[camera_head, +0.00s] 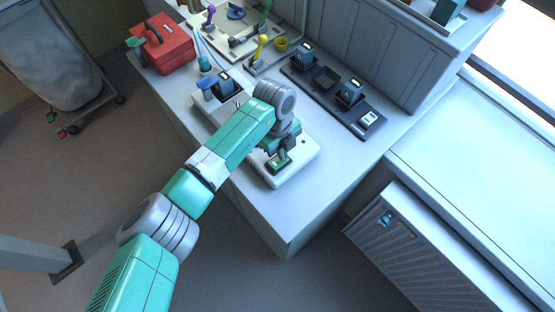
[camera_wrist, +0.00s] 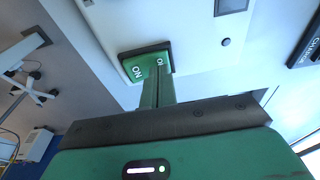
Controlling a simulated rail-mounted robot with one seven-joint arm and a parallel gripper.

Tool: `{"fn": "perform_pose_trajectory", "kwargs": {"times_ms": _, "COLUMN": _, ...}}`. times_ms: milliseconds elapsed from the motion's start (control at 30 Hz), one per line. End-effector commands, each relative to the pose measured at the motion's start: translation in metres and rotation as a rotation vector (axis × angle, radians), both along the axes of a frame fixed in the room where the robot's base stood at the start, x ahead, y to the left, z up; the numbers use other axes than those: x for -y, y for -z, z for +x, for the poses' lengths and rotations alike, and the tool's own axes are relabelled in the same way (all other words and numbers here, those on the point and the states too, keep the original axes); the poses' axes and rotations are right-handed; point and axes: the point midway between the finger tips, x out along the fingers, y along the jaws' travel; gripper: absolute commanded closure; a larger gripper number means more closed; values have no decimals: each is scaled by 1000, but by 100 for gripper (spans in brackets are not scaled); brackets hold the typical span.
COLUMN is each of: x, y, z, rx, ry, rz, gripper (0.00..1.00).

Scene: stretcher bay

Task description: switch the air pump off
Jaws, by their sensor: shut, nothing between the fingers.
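The air pump looks like the white box (camera_head: 298,165) on the counter, partly hidden under my arm. It fills the upper middle of the wrist view (camera_wrist: 200,40). Its green rocker switch (camera_wrist: 137,70) in a dark frame carries white lettering that reads "ON" at the end nearer the picture's left. The lettering at the other end is partly hidden by my fingers. My gripper (camera_wrist: 160,78) is shut and empty, its fingertips over that other end of the rocker. Whether they touch it cannot be told. In the head view my gripper (camera_head: 279,155) is above the near end of the box.
A black charger strip (camera_head: 327,80) with several dark devices lies behind the pump. A red case (camera_head: 162,43) stands at the counter's far left. A board with coloured fittings (camera_head: 215,30) lies at the back. The near counter corner (camera_head: 280,215) is clear.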

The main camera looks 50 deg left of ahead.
Motion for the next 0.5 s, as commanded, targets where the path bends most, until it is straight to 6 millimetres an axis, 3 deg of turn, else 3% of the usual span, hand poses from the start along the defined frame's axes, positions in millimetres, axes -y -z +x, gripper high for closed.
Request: {"fn": "perform_pose_trajectory", "kwargs": {"times_ms": 500, "x": 1, "y": -54, "z": 0, "rx": 0, "ry": 1, "rz": -1, "gripper": 100}}
